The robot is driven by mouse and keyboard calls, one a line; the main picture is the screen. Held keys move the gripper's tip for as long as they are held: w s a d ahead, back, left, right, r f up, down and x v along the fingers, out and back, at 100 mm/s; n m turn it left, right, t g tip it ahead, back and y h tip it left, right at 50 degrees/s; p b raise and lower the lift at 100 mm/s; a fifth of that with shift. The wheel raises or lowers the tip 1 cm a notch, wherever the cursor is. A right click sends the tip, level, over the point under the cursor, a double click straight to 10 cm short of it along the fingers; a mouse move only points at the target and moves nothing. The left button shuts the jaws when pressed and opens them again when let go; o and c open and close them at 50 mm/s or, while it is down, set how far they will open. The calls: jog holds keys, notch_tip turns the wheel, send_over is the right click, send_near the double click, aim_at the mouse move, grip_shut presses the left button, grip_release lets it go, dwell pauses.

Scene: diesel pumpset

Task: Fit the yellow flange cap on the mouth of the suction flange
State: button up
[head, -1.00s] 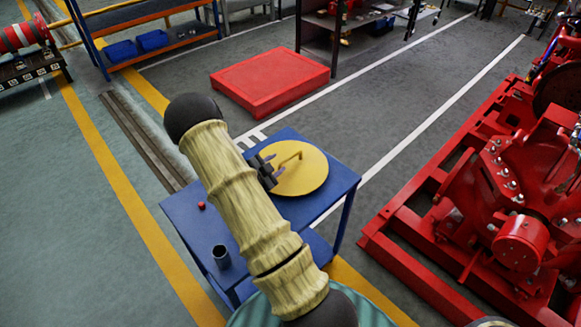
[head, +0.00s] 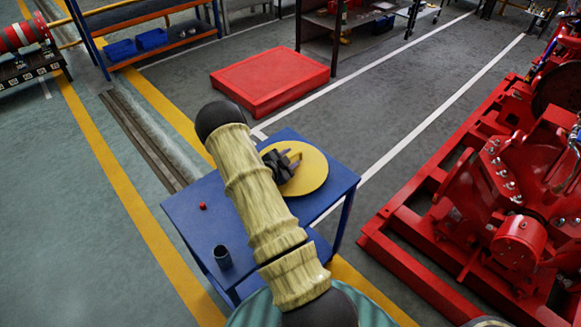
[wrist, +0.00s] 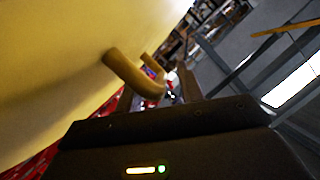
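The yellow flange cap (head: 314,173) lies flat on the blue table, its round disc face up. Its bar handle shows in the wrist view (wrist: 132,76) beside the large yellow face of the cap (wrist: 60,55). My gripper (head: 288,165) is over the cap at the handle, and hides most of the handle in the head view. In the wrist view its dark fingers (wrist: 157,96) stand apart, with the handle close to and partly between them. I see no clear grip on it. I cannot pick out the suction flange's mouth on the red pumpset (head: 500,205).
The blue table (head: 185,212) also bears a small red item (head: 202,206) and a dark cup (head: 222,258). A low red platform (head: 270,78) lies on the floor behind. Open floor (head: 400,130) with white lines lies between table and pumpset.

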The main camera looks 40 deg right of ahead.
jog(key=shift+w+d+f, duration=0.15)
jog(key=shift+d, duration=0.25)
grip_shut()
dwell(0.4)
notch_tip(320, 180, up, 10)
jog(key=shift+r, duration=0.1)
dwell(0.3)
dwell(0.4)
